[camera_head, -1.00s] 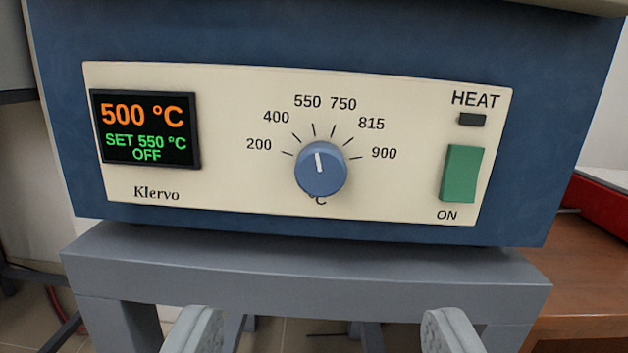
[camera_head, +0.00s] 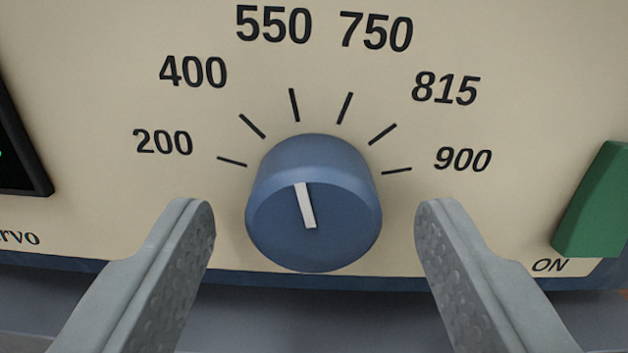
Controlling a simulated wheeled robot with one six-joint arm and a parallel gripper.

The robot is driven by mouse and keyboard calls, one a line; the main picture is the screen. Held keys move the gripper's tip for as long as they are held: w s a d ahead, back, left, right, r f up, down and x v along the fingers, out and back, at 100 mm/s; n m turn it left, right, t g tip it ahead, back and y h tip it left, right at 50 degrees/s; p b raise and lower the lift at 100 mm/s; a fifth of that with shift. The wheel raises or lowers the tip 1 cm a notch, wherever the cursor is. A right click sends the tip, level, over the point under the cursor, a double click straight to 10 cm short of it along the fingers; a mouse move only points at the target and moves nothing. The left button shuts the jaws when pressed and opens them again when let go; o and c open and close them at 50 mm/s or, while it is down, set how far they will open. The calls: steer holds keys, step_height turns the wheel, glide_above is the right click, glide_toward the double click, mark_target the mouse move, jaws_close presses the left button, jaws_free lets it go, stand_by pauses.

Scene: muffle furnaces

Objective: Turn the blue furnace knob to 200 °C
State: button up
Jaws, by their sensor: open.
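The blue knob (camera_head: 314,205) is in the middle of the cream furnace panel (camera_head: 80,90). Its white pointer line points up and slightly left, toward the 550 tick. The marks 200, 400, 550, 750, 815 and 900 run in an arc around its upper side, with the 200 mark (camera_head: 163,142) at the left. My gripper (camera_head: 314,222) is open, with one finger on each side of the knob. Clear gaps show between both fingers and the knob, and nothing is held.
The green switch (camera_head: 595,205) labelled ON is at the right edge, to the right of my right finger. The dark display (camera_head: 22,150) is cut off at the left edge. The panel's lower edge and blue housing lie just below the knob.

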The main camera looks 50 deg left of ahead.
steer(key=shift+w+a, duration=0.2)
steer(key=shift+a, duration=0.05)
steer(key=c, duration=1)
steer(key=shift+n, duration=0.3)
steer(key=n, duration=0.5)
steer(key=shift+n, duration=0.3)
steer(key=n, duration=0.5)
steer(key=shift+n, duration=0.3)
